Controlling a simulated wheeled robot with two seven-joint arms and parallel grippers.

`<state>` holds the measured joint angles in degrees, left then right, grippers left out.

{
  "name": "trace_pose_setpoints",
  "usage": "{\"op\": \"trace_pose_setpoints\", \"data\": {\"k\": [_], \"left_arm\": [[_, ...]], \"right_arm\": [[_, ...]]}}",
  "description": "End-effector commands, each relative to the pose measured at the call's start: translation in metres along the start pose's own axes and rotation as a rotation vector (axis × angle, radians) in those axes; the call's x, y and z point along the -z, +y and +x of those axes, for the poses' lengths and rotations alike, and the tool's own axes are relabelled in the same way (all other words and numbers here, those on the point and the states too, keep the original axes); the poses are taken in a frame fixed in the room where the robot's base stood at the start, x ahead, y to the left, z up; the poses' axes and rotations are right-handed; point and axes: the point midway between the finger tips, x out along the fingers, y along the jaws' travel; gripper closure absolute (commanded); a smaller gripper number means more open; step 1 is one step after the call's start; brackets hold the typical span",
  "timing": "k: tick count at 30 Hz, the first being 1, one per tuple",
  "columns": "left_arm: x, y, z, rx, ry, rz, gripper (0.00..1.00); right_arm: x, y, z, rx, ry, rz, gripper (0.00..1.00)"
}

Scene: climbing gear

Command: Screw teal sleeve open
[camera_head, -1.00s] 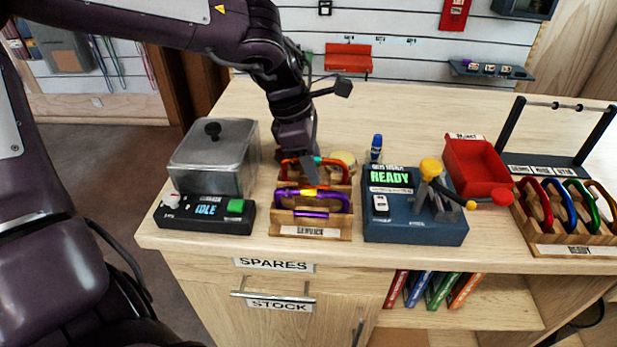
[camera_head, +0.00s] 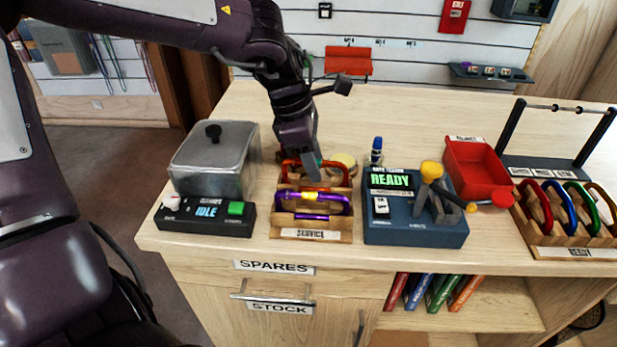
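A wooden rack (camera_head: 345,236) labelled SERVICE stands on the counter and holds carabiners in rows. The front one is a purple carabiner (camera_head: 336,197) with a yellow sleeve. Behind it is a red-orange carabiner (camera_head: 340,166), with a small bit of teal sleeve (camera_head: 319,158) showing beside my finger. My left gripper (camera_head: 314,168) points down at this rear carabiner, with a grey finger in front of its teal part. The finger hides much of the sleeve, and I cannot tell whether the fingers are closed on it. My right gripper is out of view.
Left of the rack are a grey lidded tank (camera_head: 213,165) and its IDLE unit (camera_head: 205,217). To the right are a blue READY tester (camera_head: 415,215) with a yellow-knobbed lever, a red bin (camera_head: 478,170) and a rack of coloured carabiners (camera_head: 568,250). The counter behind is clear.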

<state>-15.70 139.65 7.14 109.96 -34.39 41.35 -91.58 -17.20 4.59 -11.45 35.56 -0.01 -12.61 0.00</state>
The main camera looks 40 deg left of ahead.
Motion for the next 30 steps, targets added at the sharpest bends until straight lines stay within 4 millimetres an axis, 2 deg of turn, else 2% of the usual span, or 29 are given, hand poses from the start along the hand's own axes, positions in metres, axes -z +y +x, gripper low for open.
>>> {"op": "trace_pose_setpoints", "data": {"k": [22, 30], "left_arm": [[-0.008, 0.0, -0.025, -0.002, 0.0, 0.0, 0.6], [-0.008, 0.0, -0.026, -0.002, 0.0, 0.0, 0.6]], "right_arm": [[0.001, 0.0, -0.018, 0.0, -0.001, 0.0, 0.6], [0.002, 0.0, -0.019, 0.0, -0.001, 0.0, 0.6]]}}
